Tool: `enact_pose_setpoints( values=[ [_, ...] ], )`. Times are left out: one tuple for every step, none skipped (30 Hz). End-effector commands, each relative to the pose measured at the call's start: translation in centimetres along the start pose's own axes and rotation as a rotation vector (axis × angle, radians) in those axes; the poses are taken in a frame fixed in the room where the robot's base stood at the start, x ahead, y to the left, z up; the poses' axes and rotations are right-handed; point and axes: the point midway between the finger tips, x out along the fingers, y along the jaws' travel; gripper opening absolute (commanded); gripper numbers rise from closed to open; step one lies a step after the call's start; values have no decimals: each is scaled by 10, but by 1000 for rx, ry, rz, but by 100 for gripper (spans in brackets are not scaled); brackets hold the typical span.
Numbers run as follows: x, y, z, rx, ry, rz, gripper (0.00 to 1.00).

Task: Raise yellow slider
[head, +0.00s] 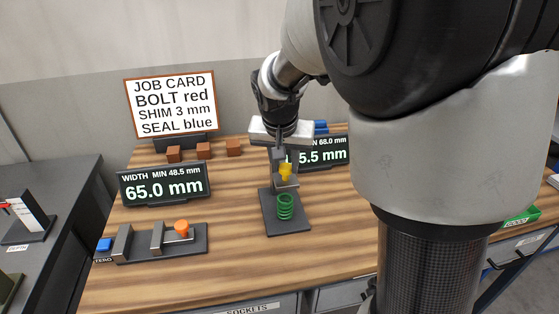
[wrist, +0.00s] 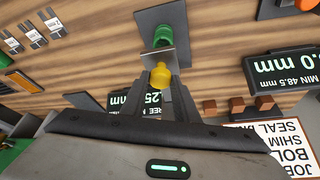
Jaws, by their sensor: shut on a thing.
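The yellow slider knob (head: 286,172) is on a small dark upright gauge, above a green coil spring (head: 285,206) that stands on the gauge's dark base plate (head: 268,223). My gripper (head: 281,158) reaches down from above and is shut on the yellow slider. In the wrist view the yellow slider (wrist: 160,74) sits at the fingertips of my gripper (wrist: 161,82), with the green spring (wrist: 163,36) just beyond it. The fingers and wrist hide part of the gauge's upright.
Behind the gauge, a display (head: 324,153) is partly hidden and shows "5.5 mm". At left are a display (head: 164,185) reading 65.0 mm and a width gauge (head: 160,244) with an orange knob (head: 182,228). Brown blocks (head: 204,150) and a job card (head: 171,104) stand at the back.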

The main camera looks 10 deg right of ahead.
Motion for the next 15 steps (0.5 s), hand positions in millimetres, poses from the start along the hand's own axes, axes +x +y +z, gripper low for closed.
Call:
enact_pose_setpoints(
  values=[
    [-1,-1,-1,-1,3,-2,0],
    [0,-1,-1,-1,3,-2,0],
    [0,-1,-1,-1,3,-2,0],
    [0,-1,-1,0,3,-2,0],
    [0,-1,-1,0,3,-2,0],
    [0,-1,-1,0,3,-2,0],
    [0,-1,-1,0,3,-2,0],
    [0,-1,-1,0,3,-2,32],
    [0,-1,0,0,3,-2,39],
    [0,-1,0,0,3,-2,44],
    [0,0,0,0,3,-2,45],
    [1,0,0,0,2,-1,45],
    [1,0,0,0,2,-1,45],
    [1,0,0,0,2,-1,45],
    [1,0,0,0,2,-1,45]
  ],
)
